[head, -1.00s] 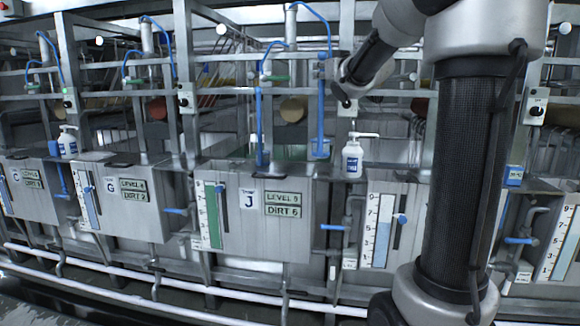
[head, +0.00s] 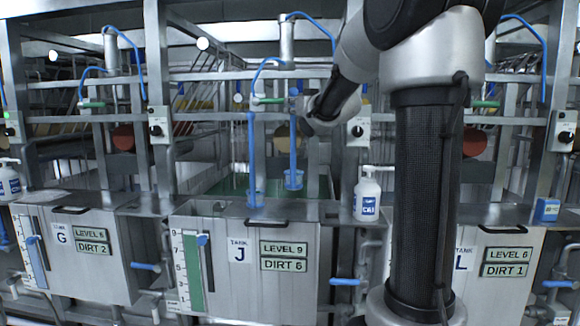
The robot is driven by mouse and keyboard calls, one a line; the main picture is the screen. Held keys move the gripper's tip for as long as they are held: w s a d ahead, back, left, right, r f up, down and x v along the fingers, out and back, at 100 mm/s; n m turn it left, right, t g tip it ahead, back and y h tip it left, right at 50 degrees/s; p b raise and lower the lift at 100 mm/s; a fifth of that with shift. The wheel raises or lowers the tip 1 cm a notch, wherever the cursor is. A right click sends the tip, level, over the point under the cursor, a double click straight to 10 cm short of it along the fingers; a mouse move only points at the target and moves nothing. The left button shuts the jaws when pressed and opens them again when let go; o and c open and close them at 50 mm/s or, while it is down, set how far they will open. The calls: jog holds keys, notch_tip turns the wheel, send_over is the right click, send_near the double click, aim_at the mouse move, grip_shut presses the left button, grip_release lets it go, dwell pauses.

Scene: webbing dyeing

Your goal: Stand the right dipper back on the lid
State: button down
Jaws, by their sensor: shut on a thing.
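The right dipper (head: 293,145), a blue cup on a long upright blue handle, hangs above the back part of tank J. My gripper (head: 297,96) is at the top of its handle and shut on it; the fingers are small and partly hidden by my wrist. The left dipper (head: 252,160), also blue, stands upright to the left, its cup at the lid. The grey metal lid (head: 215,208) of tank J lies along the tank's front top. The held cup shows higher than the left cup; its exact clearance above the lid cannot be told.
A white pump bottle (head: 367,196) stands right of tank J's lid. Green liquid (head: 228,185) shows behind the lid. A frame post (head: 158,100), a switch box (head: 357,131) and blue hoses (head: 312,22) surround the space. Tank G (head: 80,245) is on the left.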

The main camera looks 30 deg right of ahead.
aim_at(295, 129)
jog(key=shift+f, duration=3.7)
jog(key=c, duration=1.4)
grip_release()
jog(key=shift+f, duration=0.1)
jog(key=shift+s+r, duration=0.2)
jog(key=shift+s, duration=0.05)
jog(key=s, duration=1.2)
jog(key=s+a+f+g, duration=0.3)
jog(key=s+f+g, duration=0.1)
jog(key=s, duration=0.5)
jog(key=s+a+f+g, duration=0.3)
jog(key=s+f+g, duration=0.2)
jog(key=s+f, duration=0.2)
jog(key=s+a+f+g, duration=0.4)
jog(key=s+f, duration=0.2)
jog(key=s, duration=0.5)
jog(key=shift+s+f+g, duration=0.2)
jog(key=shift+f+g, duration=0.05)
jog(key=shift+g, duration=0.15)
